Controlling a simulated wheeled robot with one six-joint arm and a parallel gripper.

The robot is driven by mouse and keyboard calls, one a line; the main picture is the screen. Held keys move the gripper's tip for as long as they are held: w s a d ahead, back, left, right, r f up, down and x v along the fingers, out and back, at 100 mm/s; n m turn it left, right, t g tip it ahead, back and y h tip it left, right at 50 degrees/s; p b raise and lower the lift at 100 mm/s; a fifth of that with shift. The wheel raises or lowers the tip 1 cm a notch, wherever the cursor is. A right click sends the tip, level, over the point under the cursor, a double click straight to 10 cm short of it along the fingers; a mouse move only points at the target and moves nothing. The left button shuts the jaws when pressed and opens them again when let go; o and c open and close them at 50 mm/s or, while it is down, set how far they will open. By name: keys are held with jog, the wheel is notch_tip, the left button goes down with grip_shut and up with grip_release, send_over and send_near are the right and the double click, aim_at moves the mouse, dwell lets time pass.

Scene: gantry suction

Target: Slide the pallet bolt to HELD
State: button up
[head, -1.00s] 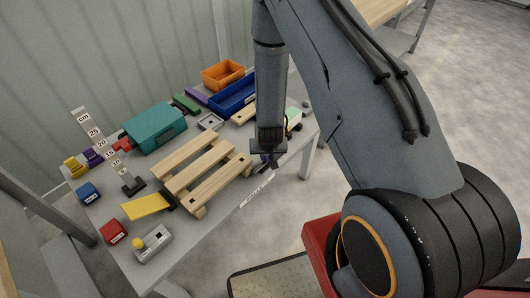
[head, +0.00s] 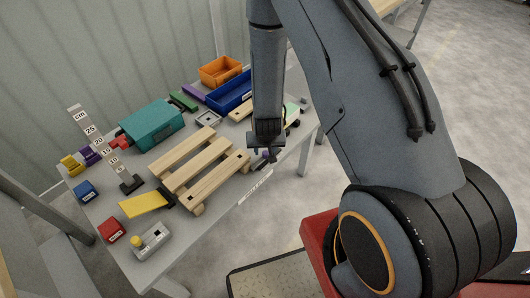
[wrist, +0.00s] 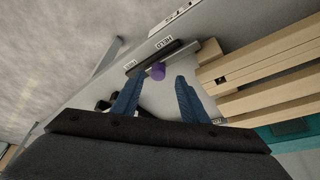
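The pallet bolt shows in the wrist view as a purple knob (wrist: 158,71) on a dark rail (wrist: 165,57), with a grey bar (wrist: 207,54) at its right end. The HELD label (wrist: 160,43) is behind the rail and the FREE label (wrist: 130,64) is by its left end. My gripper (wrist: 158,88) is open, with its two blue fingers apart. The knob is just beyond the gap between the fingertips, and I see no contact. In the head view my gripper (head: 268,154) is at the front right corner of the wooden pallet (head: 186,161), hiding most of the bolt.
The pallet slats lie close to the right of my fingers. On the table are a teal box (head: 152,126), a blue bin (head: 230,93), an orange bin (head: 220,71), a height scale (head: 104,142) and a yellow-button box (head: 150,241). The table's front edge is near the bolt.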

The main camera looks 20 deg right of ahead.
jog(key=v, duration=0.4)
jog(key=shift+s+a+r, duration=0.1)
jog(key=shift+r, duration=0.05)
dwell(0.4)
jog(key=s+r+n+g, duration=0.1)
jog(key=s+r+g, duration=0.1)
jog(key=s+r, duration=0.7)
jog(key=s+r+n+g+y, duration=0.1)
jog(key=s+r, duration=0.9)
jog(key=r, duration=0.8)
jog(key=shift+n+g, duration=0.3)
jog(key=shift+g, duration=0.1)
jog(key=shift+w, duration=0.1)
jog(key=shift+c, duration=0.4)
